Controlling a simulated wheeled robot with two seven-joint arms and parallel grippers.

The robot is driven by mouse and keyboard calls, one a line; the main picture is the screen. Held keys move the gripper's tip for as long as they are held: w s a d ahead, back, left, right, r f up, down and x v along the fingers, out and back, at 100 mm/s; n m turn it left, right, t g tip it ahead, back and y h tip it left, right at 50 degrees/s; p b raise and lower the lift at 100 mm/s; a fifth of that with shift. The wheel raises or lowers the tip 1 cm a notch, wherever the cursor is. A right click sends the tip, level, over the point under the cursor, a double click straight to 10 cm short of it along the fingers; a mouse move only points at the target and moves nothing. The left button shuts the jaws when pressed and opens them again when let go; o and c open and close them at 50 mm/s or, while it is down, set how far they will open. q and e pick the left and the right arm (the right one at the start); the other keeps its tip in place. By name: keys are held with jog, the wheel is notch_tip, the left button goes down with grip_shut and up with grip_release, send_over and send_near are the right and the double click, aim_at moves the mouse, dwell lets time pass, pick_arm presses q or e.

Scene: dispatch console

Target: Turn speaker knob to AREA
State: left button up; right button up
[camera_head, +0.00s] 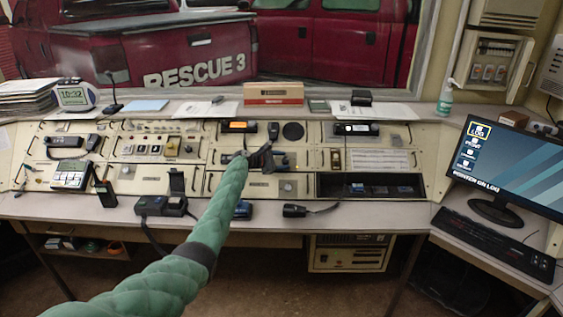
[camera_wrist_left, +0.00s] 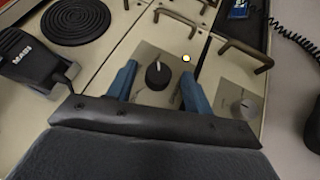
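In the left wrist view a black knob (camera_wrist_left: 157,75) with a white pointer line sits on a square light plate (camera_wrist_left: 155,98) on the console. The blue fingers of my left gripper (camera_wrist_left: 157,84) stand apart on either side of it, with visible gaps. The knob's lettering is too small to read. In the head view my left arm, in a green sleeve, reaches to the middle of the console, where my left gripper (camera_head: 264,158) covers the knob. My right gripper is in neither view.
A round black speaker grille (camera_wrist_left: 75,20) and a MAIN handset (camera_wrist_left: 28,58) lie left of the knob. A second, pale knob (camera_wrist_left: 243,108) and metal handles (camera_wrist_left: 240,50) are on its right. A monitor (camera_head: 510,170) stands far right in the head view.

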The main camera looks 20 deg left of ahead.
pick_arm(q)
jog(key=shift+s+a, duration=0.2)
jog(key=b+v, duration=0.1)
jog(key=v, duration=0.5)
jog(key=shift+s+a+r, duration=0.1)
jog(key=shift+s+r, duration=0.05)
jog(key=shift+s+a, duration=0.15)
jog(key=shift+s+a+r, duration=0.1)
jog(key=shift+r, duration=0.1)
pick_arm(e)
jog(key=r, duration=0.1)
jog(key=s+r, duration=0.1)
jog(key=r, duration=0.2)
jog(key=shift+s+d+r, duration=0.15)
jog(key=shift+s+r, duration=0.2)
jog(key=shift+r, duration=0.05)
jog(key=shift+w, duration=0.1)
